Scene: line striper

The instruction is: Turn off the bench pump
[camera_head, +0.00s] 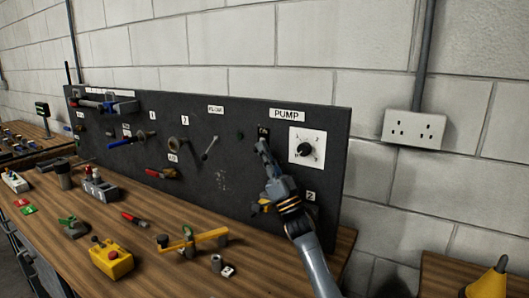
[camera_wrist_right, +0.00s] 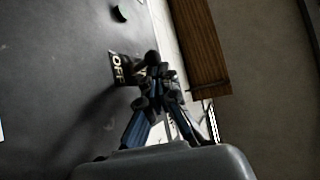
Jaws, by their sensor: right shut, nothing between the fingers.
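The dark panel (camera_head: 225,185) carries a PUMP label (camera_head: 287,115). Below and left of that label is a small black switch plate (camera_head: 263,131) with white lettering. In the right wrist view the switch plate (camera_wrist_right: 118,69) shows the word OFF, and part of it is hidden behind my fingers. My right gripper (camera_head: 262,147) is shut and empty, its fingertips at the lower part of the plate. In the right wrist view the shut fingertips (camera_wrist_right: 152,66) overlap the plate's edge; I cannot tell whether they touch it. My left gripper is not in view.
A white plate with a black knob (camera_head: 306,150) is just right of the switch. Wrenches and other fittings hang further left on the panel. The wooden bench (camera_head: 150,262) holds a yellow box (camera_head: 111,260), a yellow-handled valve (camera_head: 205,238) and several small parts. A wall socket (camera_head: 414,129) is at right.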

